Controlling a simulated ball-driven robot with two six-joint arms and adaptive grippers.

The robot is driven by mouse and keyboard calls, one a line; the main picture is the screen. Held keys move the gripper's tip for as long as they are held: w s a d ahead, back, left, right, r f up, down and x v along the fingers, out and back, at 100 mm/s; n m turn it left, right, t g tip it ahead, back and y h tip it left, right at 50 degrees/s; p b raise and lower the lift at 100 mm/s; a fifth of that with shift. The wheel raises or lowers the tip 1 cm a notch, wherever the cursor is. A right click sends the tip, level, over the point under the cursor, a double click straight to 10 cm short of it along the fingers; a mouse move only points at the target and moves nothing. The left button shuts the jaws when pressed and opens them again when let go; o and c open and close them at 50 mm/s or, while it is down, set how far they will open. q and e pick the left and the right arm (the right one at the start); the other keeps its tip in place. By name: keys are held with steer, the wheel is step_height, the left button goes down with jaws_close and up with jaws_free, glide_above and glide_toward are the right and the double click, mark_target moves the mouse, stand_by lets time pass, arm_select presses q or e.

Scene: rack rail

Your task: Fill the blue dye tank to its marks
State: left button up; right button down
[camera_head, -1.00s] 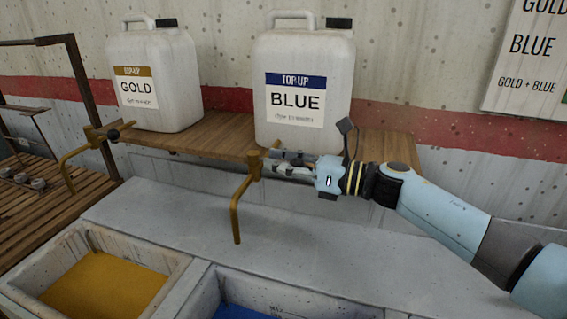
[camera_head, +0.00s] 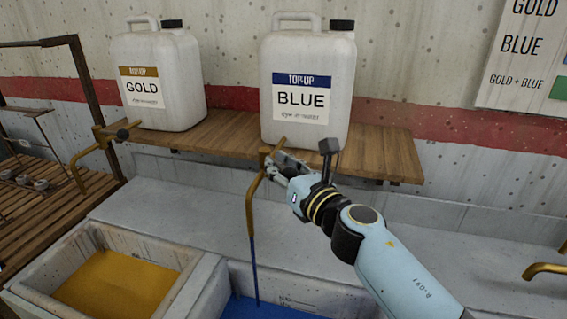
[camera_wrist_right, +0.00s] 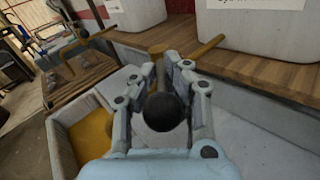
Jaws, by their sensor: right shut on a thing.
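The white BLUE top-up canister (camera_head: 308,95) stands on the wooden shelf. Its brass spout (camera_head: 249,208) hangs below the shelf edge, and a thin stream of blue dye (camera_head: 255,275) runs from it into the blue tank (camera_head: 272,307) at the bottom edge of the head view. The tank's marks are too small to read. My right gripper (camera_head: 273,168) is shut on the tap handle at the spout; in the right wrist view a dark round knob (camera_wrist_right: 166,112) sits between its fingers (camera_wrist_right: 172,75). My left gripper is not in view.
A white GOLD canister (camera_head: 160,80) stands left on the same shelf (camera_head: 215,136), with its own brass tap (camera_head: 92,158). A tank of gold dye (camera_head: 115,280) is left of the blue one. Another brass spout (camera_head: 545,270) shows at far right.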

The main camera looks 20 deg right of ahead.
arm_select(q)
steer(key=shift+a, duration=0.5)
arm_select(e)
steer(key=shift+s+a+f+m+h, duration=0.1)
steer(key=shift+a+f+m+h, duration=0.1)
steer(key=shift+m+h, duration=0.15)
steer(key=c, duration=1.4)
jaws_free()
steer(key=shift+a, duration=0.1)
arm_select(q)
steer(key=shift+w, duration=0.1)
arm_select(e)
steer(key=shift+d, duration=0.25)
steer(key=s, duration=0.4)
steer(key=s+d, duration=0.1)
steer(key=s, duration=0.7)
steer(key=shift+d, duration=0.35)
